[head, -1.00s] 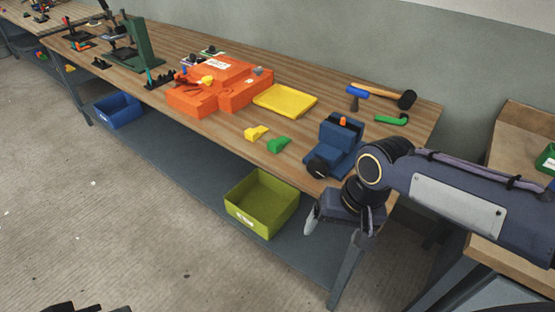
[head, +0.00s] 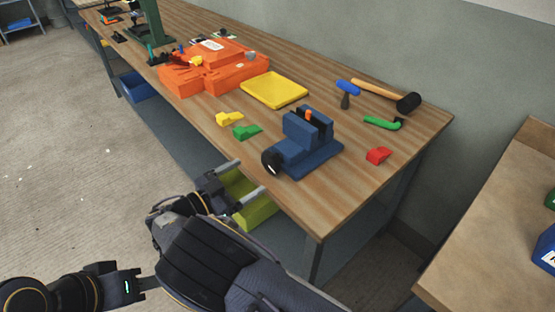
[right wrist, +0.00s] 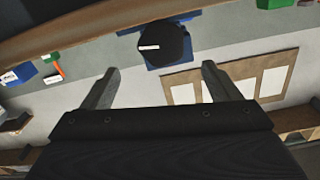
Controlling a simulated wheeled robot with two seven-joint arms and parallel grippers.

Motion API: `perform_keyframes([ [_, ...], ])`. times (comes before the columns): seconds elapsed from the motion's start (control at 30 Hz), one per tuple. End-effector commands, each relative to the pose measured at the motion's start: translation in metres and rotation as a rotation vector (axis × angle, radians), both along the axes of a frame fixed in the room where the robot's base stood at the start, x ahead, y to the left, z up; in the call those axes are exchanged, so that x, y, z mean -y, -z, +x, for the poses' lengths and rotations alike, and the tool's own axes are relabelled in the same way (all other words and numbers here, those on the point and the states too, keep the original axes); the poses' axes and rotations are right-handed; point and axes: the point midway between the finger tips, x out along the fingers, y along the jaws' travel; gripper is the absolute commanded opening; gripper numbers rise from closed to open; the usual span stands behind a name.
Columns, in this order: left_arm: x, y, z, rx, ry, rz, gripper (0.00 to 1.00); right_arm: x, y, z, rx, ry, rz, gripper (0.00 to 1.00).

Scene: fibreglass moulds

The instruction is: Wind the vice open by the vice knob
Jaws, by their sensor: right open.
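The blue vice (head: 305,155) stands near the bench's front edge in the head view, with an orange piece (head: 309,115) showing at its jaws. Its black round vice knob (head: 271,162) faces the front edge. My right gripper (head: 250,177) is open and empty in front of the bench edge, its fingers pointing towards the knob. In the right wrist view the dark knob (right wrist: 165,44) with a white mark lies beyond and between the open fingertips (right wrist: 160,76), apart from them. My left gripper (head: 145,285) is at the lower left, partly hidden; its fingers are unclear.
A green wedge (head: 246,132) and a yellow wedge (head: 229,118) lie left of the vice. A red block (head: 378,156), green tool (head: 383,122) and mallet (head: 385,94) lie right and behind. A yellow-green bin (head: 258,213) sits below, partly behind my right gripper.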

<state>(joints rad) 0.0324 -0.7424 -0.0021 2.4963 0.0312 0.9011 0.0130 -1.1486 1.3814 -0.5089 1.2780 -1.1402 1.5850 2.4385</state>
Motion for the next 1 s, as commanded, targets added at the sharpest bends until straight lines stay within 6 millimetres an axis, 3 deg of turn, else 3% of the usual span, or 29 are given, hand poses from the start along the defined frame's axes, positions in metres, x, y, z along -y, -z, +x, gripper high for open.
perform_keyframes([
  [0.13,0.000,-0.004,0.000,0.000,0.000,0.000,0.36,0.007,-0.001,0.008,0.024,-0.008,-0.006,0.83],
  [0.5,0.000,-0.017,0.000,0.000,0.000,0.000,0.36,0.052,0.000,0.040,0.018,-0.005,-0.003,0.83],
  [0.9,0.000,-0.018,0.000,0.000,0.000,0.000,0.36,0.060,0.001,0.045,0.017,-0.008,-0.003,0.83],
  [1.0,0.000,-0.018,0.000,0.000,0.000,0.000,0.36,0.060,0.001,0.045,0.017,-0.008,-0.003,0.70],
])
